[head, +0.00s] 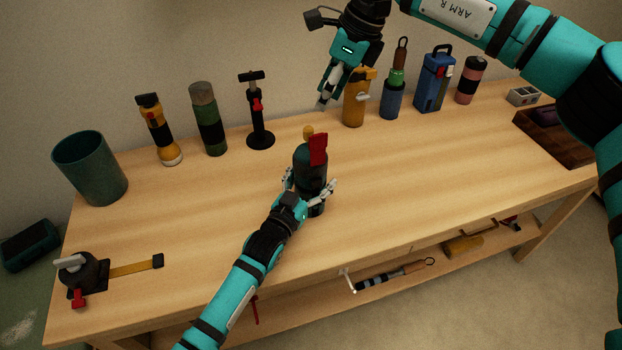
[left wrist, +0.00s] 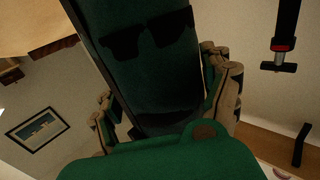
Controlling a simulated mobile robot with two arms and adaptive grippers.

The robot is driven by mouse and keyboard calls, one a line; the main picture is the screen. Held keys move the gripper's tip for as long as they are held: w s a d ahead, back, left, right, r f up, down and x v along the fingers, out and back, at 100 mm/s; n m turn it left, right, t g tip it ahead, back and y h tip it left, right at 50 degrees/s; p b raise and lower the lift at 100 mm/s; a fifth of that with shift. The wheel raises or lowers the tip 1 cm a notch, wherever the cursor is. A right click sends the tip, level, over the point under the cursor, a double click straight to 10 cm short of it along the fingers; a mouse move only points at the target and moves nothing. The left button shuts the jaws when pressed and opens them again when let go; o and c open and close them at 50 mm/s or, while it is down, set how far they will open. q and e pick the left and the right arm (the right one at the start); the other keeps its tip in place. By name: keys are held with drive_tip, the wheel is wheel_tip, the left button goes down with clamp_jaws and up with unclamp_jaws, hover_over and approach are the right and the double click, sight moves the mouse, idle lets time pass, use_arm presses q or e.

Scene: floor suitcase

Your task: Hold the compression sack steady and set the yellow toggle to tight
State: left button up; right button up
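The compression sack (head: 312,172) is a dark teal upright cylinder with a red piece on its upper side, standing near the middle of the bench. A yellow toggle (head: 308,132) shows at its top. My left gripper (head: 311,187) reaches it from the front, with a finger on each side. In the left wrist view the dark green sack (left wrist: 150,75) fills the space between the fingers, which look close against its sides. My right gripper (head: 324,104) hangs above and behind the sack, pointing down, apart from the toggle. Its fingers overlap, so their opening is unclear.
Along the back stand a flashlight (head: 160,130), a green bottle (head: 208,118), a black pump-like stand (head: 257,112), a yellow canister (head: 354,104) and several other bottles. A green bin (head: 91,168) stands at the left. The bench right of the sack is clear.

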sight(311, 128)
use_arm(q)
drive_tip(key=c, duration=1.1)
use_arm(e)
drive_tip(key=shift+o, duration=0.7)
drive_tip(key=shift+m+t, duration=0.3)
drive_tip(key=shift+m, duration=0.5)
drive_tip(key=x, duration=1)
drive_tip(key=shift+s+a+f, duration=0.1)
drive_tip(key=shift+s+f, duration=0.05)
drive_tip(key=shift+s, duration=0.15)
clamp_jaws()
